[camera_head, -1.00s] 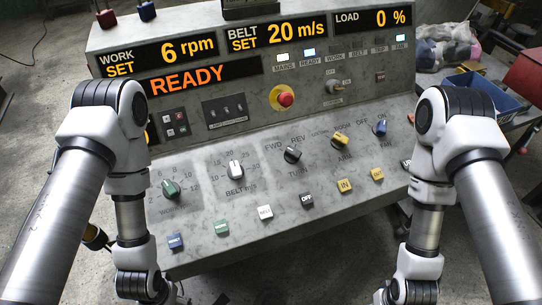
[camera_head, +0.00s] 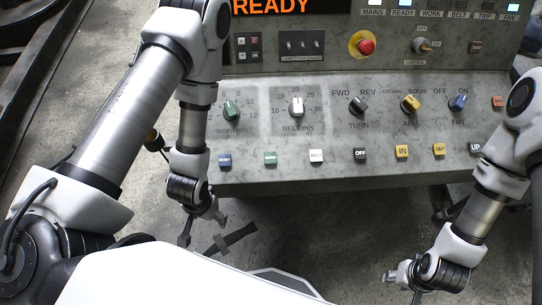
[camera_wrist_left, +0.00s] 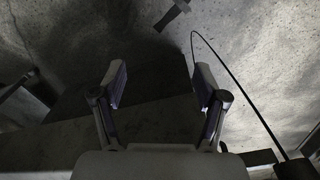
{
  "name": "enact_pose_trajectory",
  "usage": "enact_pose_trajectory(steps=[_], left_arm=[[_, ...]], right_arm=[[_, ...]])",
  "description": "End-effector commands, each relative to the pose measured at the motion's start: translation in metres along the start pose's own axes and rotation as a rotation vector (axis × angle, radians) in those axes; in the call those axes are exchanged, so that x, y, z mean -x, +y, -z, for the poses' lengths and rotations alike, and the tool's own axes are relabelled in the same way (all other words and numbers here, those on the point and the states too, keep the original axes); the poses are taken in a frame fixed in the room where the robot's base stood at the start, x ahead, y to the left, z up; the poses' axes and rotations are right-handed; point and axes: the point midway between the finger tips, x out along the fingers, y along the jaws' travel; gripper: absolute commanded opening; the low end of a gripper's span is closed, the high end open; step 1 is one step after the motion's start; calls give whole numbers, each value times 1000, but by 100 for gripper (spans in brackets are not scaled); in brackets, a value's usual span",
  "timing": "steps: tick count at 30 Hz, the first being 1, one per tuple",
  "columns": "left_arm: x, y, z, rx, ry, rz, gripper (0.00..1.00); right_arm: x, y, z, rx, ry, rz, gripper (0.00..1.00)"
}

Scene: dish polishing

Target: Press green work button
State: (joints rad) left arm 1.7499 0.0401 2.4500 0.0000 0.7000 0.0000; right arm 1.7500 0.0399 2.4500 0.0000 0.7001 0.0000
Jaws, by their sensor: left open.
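The green work button (camera_head: 270,158) is a small square key in the lower row of the grey console (camera_head: 340,172), between a blue key and a white belt key. My left gripper (camera_head: 204,229) hangs below and left of it, in front of the console's lower edge and apart from the button. In the left wrist view its two fingers (camera_wrist_left: 160,85) are spread with nothing between them, and the button does not show there. My right gripper (camera_head: 402,287) is low at the right, in front of the console; its fingers look apart and empty.
A green work knob (camera_head: 231,111) and a belt knob (camera_head: 297,107) sit above the button row. The black OFF key (camera_head: 360,154) and yellow keys are farther right. A red emergency button (camera_head: 366,46) stands higher. Floor shows in front of the console.

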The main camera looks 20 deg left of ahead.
Motion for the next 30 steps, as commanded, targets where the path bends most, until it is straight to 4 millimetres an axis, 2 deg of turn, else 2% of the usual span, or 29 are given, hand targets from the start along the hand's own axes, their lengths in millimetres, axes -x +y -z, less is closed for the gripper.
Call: enact_pose_trajectory(steps=[1, 6, 30], left_arm=[[0, 0, 0, 0, 0, 0, 59], [0, 0, 0, 0, 0, 0, 0], [0, 0, 0, 0, 0, 0, 0]], right_arm=[[0, 0, 0, 0, 0, 0, 40], [0, 0, 0, 0, 0, 0, 40], [0, 0, 0, 0, 0, 0, 40]])
